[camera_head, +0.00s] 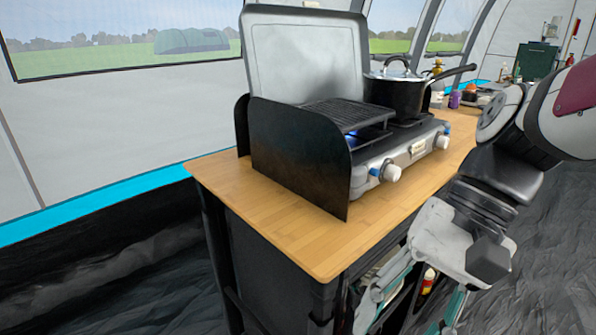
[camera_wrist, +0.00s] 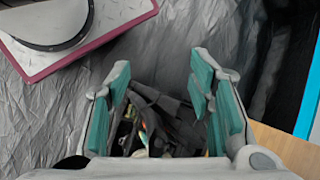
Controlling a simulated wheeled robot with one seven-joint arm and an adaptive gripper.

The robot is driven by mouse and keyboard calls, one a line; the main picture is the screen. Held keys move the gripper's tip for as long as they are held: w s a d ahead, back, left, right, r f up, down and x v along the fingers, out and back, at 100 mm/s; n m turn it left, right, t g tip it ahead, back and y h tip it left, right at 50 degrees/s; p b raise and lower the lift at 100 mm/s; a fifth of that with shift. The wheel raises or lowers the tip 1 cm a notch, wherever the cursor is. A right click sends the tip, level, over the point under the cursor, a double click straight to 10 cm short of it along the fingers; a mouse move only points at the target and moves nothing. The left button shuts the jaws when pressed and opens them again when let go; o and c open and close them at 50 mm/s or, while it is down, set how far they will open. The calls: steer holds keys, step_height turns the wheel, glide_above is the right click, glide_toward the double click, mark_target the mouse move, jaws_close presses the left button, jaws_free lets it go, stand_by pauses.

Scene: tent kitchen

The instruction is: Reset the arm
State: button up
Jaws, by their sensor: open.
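My gripper (camera_head: 413,312) hangs low at the right front of the wooden counter in the head view, pointing down beside its edge. Its teal-padded fingers are spread apart. In the wrist view, my gripper (camera_wrist: 163,72) is open, with nothing held between its fingers. Grey crumpled ground sheet shows beyond the fingertips. Small dark and coloured items (camera_wrist: 150,125) show between the fingers lower down; I cannot tell what they are. My arm comes in from the right edge of the head view and partly hides the counter's right side.
The wooden counter (camera_head: 290,240) bears a camping stove (camera_head: 415,150) with a raised lid and dark side shields. A black lidded pot (camera_head: 395,95) stands on its far side. A red-capped bottle (camera_head: 428,279) is below the counter. The ground sheet (camera_head: 560,260) at right is clear.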

steer(key=s+d+n+t+h, duration=0.3)
steer(key=s+d+n+h, duration=0.25)
steer(key=s, duration=0.35)
step_height(320, 180, up, 27)
steer(key=t+p, duration=0.3)
steer(key=p, duration=2.3)
steer(key=shift+w+d+t, duration=0.35)
steer(key=shift+d+t, duration=0.05)
